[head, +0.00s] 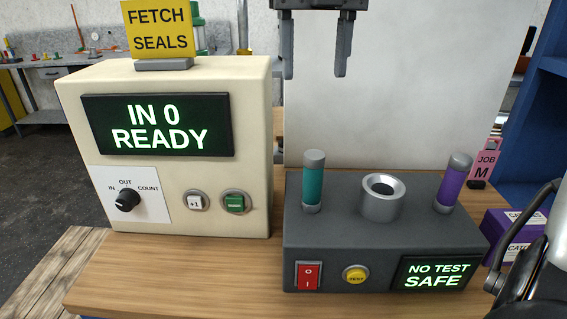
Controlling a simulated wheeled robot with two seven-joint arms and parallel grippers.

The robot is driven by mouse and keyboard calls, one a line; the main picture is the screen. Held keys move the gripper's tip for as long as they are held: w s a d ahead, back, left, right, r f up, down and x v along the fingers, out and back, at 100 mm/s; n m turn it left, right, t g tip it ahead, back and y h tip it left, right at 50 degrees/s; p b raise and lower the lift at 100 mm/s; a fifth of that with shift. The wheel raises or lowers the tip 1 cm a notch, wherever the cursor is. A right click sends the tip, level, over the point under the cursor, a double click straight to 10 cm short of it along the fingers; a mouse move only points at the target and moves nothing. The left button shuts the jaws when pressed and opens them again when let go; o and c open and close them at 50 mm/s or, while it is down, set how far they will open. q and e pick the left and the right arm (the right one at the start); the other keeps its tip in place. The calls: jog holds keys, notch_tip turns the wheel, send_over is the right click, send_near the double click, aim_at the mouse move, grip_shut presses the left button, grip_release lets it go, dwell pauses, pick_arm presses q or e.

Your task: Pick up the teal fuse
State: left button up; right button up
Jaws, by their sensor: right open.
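The teal fuse (313,184) is a short teal cylinder with a grey cap and a grey lower end. It stands upright at the left of the dark grey tester box (335,240). My right gripper (314,76) hangs at the top centre, fingers pointing down. It is open and empty, above the fuse in the picture and apart from it. How far it is from the fuse in depth is hard to tell. My left gripper is not in view.
A silver socket (382,207) and a purple fuse (453,184) are on the tester box, right of the teal fuse. A cream console (250,130) stands left. A purple carton (510,230) is at right. Bare wooden tabletop (200,270) lies in front.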

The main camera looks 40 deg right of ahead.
aim_at(314, 154)
jog(key=f, duration=0.6)
jog(key=s+f, duration=0.1)
jog(key=f, duration=0.2)
jog(key=shift+s+f, duration=0.1)
jog(key=shift+f, duration=0.45)
jog(key=shift+a+f+p, duration=0.1)
jog(key=shift+f+p, duration=0.4)
jog(key=shift+f, duration=1.85)
jog(key=c, duration=0.9)
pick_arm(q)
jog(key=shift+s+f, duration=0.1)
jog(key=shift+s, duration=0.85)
pick_arm(e)
jog(key=shift+c, duration=1.3)
